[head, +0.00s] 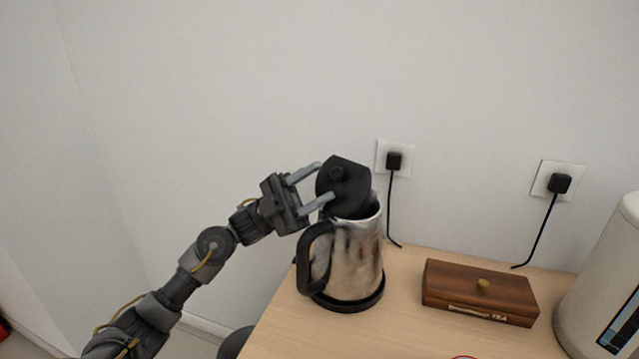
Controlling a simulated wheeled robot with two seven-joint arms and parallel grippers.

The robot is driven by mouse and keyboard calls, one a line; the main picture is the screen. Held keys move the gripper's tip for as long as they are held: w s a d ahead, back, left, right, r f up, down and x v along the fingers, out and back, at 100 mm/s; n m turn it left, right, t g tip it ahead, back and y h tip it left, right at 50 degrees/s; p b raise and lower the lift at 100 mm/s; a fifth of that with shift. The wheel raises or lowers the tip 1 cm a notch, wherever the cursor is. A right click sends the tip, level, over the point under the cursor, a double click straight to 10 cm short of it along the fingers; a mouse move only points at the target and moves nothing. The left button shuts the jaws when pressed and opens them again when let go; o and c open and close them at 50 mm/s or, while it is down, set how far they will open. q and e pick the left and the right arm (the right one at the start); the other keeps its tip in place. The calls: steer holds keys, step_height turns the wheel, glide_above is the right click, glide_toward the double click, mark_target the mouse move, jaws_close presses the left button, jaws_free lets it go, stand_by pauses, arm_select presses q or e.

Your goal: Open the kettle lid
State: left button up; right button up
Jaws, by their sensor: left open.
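A steel kettle (356,262) with a black handle stands upright on its black base near the left end of the wooden counter. Its black lid (347,180) is tilted up, standing steeply above the rim with its knob facing left. My left gripper (325,183) is open at the lid, one finger near its upper left edge and the other in front of its lower part. I cannot tell whether the fingers touch the lid. My right gripper is not in view.
A brown wooden tea box (478,291) lies right of the kettle on the counter (400,325). A large white appliance (606,290) stands at the right edge. Two wall sockets with black plugs (394,160) and hanging cords are behind. Counter space between kettle and box is clear.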

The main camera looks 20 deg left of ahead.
arm_select(q)
steer(key=b+v, duration=0.1)
steer(key=v, duration=0.8)
steer(key=shift+b, duration=0.4)
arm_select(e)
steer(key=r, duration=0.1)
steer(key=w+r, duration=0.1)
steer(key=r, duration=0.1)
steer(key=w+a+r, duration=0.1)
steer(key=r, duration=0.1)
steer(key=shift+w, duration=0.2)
